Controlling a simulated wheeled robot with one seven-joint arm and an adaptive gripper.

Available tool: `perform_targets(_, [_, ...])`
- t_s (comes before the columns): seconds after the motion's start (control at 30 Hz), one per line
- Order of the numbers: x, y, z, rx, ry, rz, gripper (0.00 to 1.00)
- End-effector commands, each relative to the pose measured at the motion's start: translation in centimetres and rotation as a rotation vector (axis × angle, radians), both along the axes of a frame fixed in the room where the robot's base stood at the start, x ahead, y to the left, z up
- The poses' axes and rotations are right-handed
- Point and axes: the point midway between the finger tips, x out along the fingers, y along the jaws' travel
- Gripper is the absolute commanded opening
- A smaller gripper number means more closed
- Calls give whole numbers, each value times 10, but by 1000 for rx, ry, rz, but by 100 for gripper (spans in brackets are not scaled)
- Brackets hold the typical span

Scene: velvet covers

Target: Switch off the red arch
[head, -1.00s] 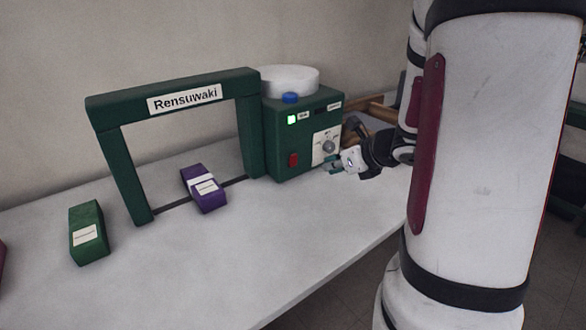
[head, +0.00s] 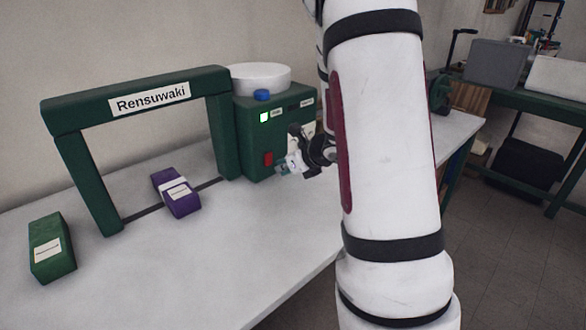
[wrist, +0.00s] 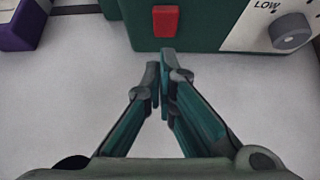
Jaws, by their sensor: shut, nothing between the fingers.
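A dark green arch (head: 136,103) with a "Rensuwaki" label stands on the table; no red arch is in view. A green control box (head: 250,140) adjoins its right leg, with a lit green light (head: 264,118), a blue button (head: 262,95) on top and a red switch (head: 268,159) low on its front. My gripper (head: 281,170) is shut and empty, in front of the box. In the wrist view the fingertips (wrist: 165,68) meet just below the red switch (wrist: 165,20); I cannot tell whether they touch the box. In the head view my arm hides the box's dial, which shows in the wrist view (wrist: 290,32).
A purple block (head: 177,193) lies beneath the arch and a green block (head: 51,248) lies to its left. A white round piece (head: 260,78) sits on the box. The table front is clear. A green bench (head: 520,100) with bins stands at the far right.

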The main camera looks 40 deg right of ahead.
Motion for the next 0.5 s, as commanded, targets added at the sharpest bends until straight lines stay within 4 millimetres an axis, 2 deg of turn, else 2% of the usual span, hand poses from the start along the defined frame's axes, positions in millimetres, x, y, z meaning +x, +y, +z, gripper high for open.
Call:
perform_targets(0.2, [23,1,5,-1,-1,1,0])
perform_targets(0.5, [27,1,5,-1,-1,-1,0])
